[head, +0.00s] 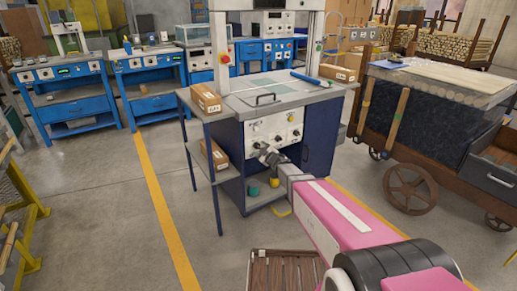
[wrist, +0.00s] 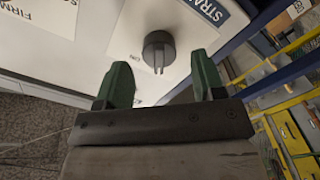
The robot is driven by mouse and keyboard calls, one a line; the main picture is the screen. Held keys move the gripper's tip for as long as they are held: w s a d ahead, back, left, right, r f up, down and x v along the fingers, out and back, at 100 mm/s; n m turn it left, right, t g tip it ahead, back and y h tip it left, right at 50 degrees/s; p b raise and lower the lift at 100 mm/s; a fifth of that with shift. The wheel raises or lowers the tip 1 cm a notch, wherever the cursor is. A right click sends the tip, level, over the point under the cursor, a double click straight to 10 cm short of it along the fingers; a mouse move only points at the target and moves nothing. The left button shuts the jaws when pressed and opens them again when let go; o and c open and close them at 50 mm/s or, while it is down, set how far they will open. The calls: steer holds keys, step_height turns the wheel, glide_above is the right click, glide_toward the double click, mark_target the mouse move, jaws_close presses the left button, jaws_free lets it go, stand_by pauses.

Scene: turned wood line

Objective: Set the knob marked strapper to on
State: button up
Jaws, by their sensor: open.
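In the wrist view a dark grey round knob (wrist: 158,46) with a raised grip bar sits on a white panel (wrist: 105,38). A label reading "STRA…" (wrist: 205,9), cut off by the frame edge, is beside it. Small print around the knob is too small to read surely. My gripper (wrist: 160,61) is open, its two green fingers on either side of the knob, apart from it in the picture. In the head view my gripper (head: 264,153) is at the lower left of the cabinet's front panel (head: 276,128) and hides part of it.
Another label, "FIRM…" (wrist: 42,12), is on the panel at upper left. In the head view the blue cabinet (head: 319,139) has a side shelf with cardboard boxes (head: 206,98). A wooden cart (head: 425,115) stands to the right.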

steer(key=shift+x, duration=1.2)
steer(key=c, duration=0.9)
steer(key=shift+m, duration=0.3)
steer(key=m, duration=0.5)
steer(key=shift+d, duration=0.1)
steer(key=m, duration=0.6)
steer(key=shift+m, duration=0.3)
